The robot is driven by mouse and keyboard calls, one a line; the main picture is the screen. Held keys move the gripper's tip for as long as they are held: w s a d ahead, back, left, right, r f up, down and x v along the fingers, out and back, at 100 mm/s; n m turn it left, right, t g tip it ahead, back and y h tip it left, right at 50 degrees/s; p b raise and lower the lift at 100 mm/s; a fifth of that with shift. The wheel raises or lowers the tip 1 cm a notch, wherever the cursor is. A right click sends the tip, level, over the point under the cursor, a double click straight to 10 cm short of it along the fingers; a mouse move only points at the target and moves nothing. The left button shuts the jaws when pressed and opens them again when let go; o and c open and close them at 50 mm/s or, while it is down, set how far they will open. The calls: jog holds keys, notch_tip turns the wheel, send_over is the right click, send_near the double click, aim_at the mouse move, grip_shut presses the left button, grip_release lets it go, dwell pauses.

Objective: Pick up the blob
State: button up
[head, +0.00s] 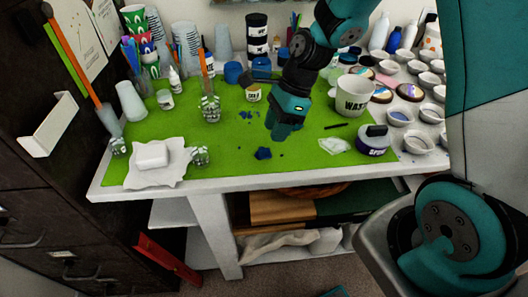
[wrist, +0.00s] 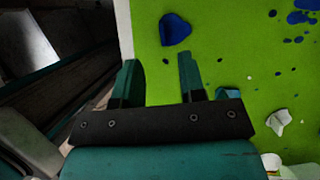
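The blob is a small dark blue lump (head: 263,153) on the green mat (head: 215,160), close to the table's front edge. In the wrist view the blob (wrist: 175,29) lies ahead of the fingertips, nearer the right finger's side, and nothing covers it. My gripper (head: 280,135) is over the mat, behind and to the right of the blob in the head view. In the wrist view my gripper (wrist: 159,63) has its two teal fingers apart with nothing between them. It is not touching the blob.
A white block on crumpled paper (head: 153,156) lies to the left. Blue spots (head: 248,114) mark the mat behind. The mat around the blob is mostly clear.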

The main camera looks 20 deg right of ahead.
aim_at(265, 149)
jog(key=shift+w+p+x, duration=0.2)
jog(key=shift+p+x, duration=0.2)
jog(key=shift+x, duration=2.6)
jog(key=shift+a+r, duration=0.1)
jog(key=shift+a, duration=0.05)
grip_shut()
